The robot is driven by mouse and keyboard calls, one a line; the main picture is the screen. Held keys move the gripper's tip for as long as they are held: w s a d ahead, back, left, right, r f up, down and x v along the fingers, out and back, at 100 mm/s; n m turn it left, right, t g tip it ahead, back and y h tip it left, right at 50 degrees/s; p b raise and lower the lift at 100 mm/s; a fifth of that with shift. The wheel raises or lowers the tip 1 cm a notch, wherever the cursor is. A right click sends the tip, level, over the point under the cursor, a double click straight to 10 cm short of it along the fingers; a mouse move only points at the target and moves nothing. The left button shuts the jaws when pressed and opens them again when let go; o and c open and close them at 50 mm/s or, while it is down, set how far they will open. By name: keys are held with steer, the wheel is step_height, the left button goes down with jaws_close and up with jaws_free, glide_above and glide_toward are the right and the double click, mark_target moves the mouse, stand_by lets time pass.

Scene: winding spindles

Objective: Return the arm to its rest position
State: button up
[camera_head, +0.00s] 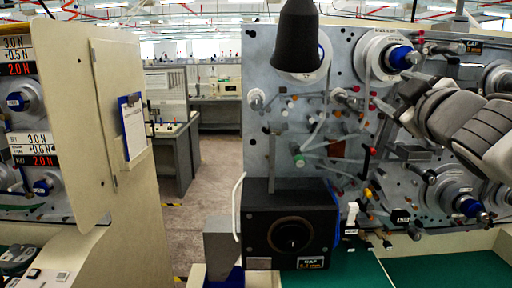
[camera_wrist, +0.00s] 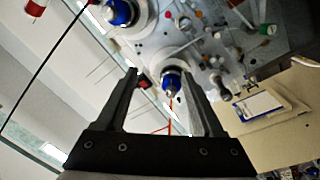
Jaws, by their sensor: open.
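My arm (camera_head: 455,115) reaches in from the right edge of the head view, in front of the winding machine's panel (camera_head: 262,150). In the wrist view my gripper (camera_wrist: 158,74) is open, with its two dark fingers apart and nothing between them. A blue-tipped spindle (camera_wrist: 172,80) shows beyond the fingers, apart from them. Another blue-tipped spindle (camera_wrist: 120,12) is at the top of the wrist view. In the head view, one blue spindle (camera_head: 402,57) is at the upper right of the panel and another (camera_head: 468,206) is at the lower right. The arm covers part of the panel.
A black control box with a dial (camera_head: 292,232) juts from the panel bottom. A green work surface (camera_head: 440,270) lies below. A beige cabinet (camera_head: 105,180) with a clipboard (camera_head: 132,125) stands at the left. An open aisle (camera_head: 215,165) runs between cabinet and machine.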

steer(key=s+a+f+m+g+h+b, duration=0.1)
steer(key=s+f+m+g, duration=0.25)
steer(key=f, duration=0.55)
steer(key=s+a+f+m+g+h, duration=0.1)
steer(key=s+f+m+g, duration=0.25)
steer(key=f, duration=0.45)
steer(key=s+a+f+m+g+y, duration=0.1)
steer(key=s+a+f+g, duration=0.2)
steer(key=s+f, duration=0.3)
steer(key=s+a+f+m+g+y+b, duration=0.1)
steer(key=s+a+f+g+y, duration=0.1)
steer(key=s+a+f, duration=0.3)
step_height(320, 180, down, 4)
steer(key=shift+s+a+f+g, duration=0.1)
steer(key=shift+s+a+g, duration=0.3)
steer(key=shift+s+g, duration=0.3)
steer(key=shift+d, duration=0.15)
